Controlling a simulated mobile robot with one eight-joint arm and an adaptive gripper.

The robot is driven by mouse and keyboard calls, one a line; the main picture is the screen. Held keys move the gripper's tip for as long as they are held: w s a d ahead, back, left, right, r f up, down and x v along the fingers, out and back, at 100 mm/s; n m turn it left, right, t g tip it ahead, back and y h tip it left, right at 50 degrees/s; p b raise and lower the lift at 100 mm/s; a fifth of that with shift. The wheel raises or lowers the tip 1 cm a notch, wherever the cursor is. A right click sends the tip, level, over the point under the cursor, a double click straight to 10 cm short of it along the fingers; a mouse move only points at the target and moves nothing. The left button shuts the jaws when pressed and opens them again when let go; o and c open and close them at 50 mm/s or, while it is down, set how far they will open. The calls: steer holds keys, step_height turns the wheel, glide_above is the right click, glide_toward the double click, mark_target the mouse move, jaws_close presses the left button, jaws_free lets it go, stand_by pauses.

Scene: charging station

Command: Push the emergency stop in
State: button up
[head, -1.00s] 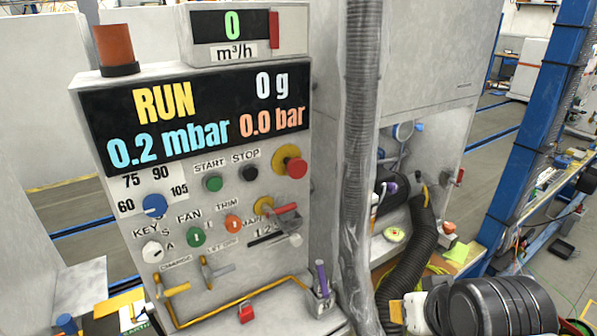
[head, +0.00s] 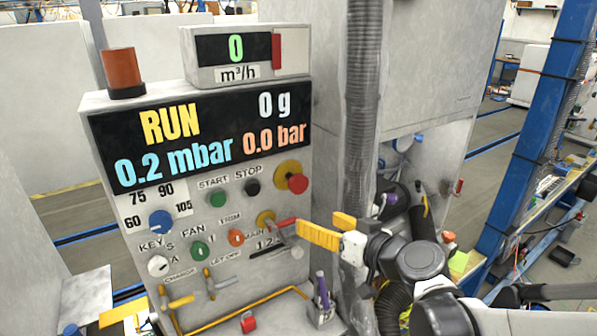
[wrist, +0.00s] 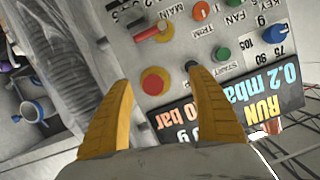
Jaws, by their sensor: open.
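The emergency stop (head: 297,183) is a red mushroom button on a yellow round plate at the upper right of the control panel (head: 215,275). In the wrist view the emergency stop (wrist: 153,84) shows between my two fingers, nearer the left one. My gripper (head: 328,228) has yellow fingers, is open and empty, and shows in the head view just below and right of the emergency stop. It also shows in the wrist view (wrist: 163,82), with its fingers spread wide. I cannot tell the exact gap to the button; no contact is visible.
A red-handled main switch (head: 284,224) sits just below the emergency stop, close to my fingers. Black stop (head: 252,187) and green start (head: 217,198) buttons lie to its left. A grey ribbed hose (head: 361,120) runs vertically right of the panel.

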mark_target(300, 185)
steer(key=w+a+t, duration=0.1)
steer(key=w, duration=0.3)
steer(key=w+a+r+t, duration=0.1)
steer(key=w+a, duration=0.1)
steer(key=w, duration=0.3)
steer(key=w+a+t, duration=0.1)
steer(key=w+a, duration=0.1)
steer(key=w, duration=0.3)
steer(key=shift+w+r+y, duration=0.15)
steer(key=shift+r+y, duration=0.05)
steer(key=shift+y, duration=0.2)
steer(key=shift+c, duration=0.3)
